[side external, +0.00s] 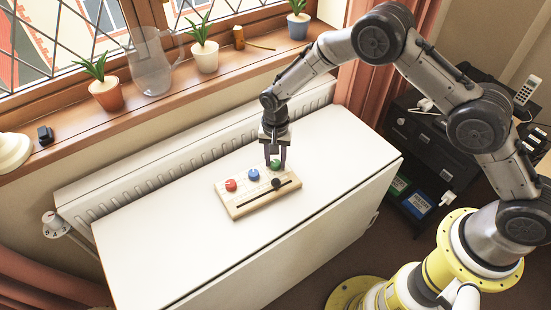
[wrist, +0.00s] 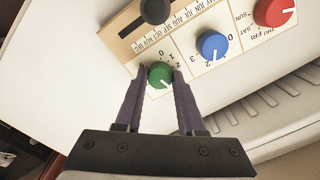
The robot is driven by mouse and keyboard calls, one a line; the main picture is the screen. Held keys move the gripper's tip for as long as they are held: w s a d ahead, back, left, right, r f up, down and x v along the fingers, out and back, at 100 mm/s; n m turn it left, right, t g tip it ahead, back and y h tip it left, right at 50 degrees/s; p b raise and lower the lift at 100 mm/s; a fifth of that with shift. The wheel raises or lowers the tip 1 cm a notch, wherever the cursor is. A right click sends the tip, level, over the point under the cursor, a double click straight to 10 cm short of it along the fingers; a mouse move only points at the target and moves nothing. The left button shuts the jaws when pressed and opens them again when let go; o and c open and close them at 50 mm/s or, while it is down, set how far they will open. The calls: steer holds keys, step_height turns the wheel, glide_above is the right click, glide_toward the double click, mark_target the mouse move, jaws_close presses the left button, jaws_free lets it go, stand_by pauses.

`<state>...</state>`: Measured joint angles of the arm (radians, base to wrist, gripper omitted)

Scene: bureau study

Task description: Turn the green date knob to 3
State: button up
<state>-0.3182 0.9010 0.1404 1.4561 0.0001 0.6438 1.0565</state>
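The green knob (wrist: 160,75) sits at the end of a light wooden board (wrist: 203,20); in the side view it shows small (side external: 275,164) between my fingertips. Its white pointer mark points down and to the right in the wrist view. Small printed digits ring it; some are partly hidden by my fingers, and I cannot read the pointer's value surely. My gripper (wrist: 159,73) has one finger on each side of the knob, apparently touching it, with the fingers pointing down at the board.
The board also carries a blue knob (wrist: 212,46), a red knob (wrist: 274,12) and a black slider knob (wrist: 155,11) in a slot. It lies on a white tabletop (side external: 150,250). A radiator and a sill with potted plants (side external: 106,92) stand behind.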

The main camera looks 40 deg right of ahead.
mark_target(275, 162)
jaws_close()
steer(key=shift+n, duration=0.3)
steer(key=shift+n, duration=2.7)
steer(key=o, duration=0.9)
jaws_free()
steer(key=shift+c, duration=0.2)
step_height(275, 162, up, 14)
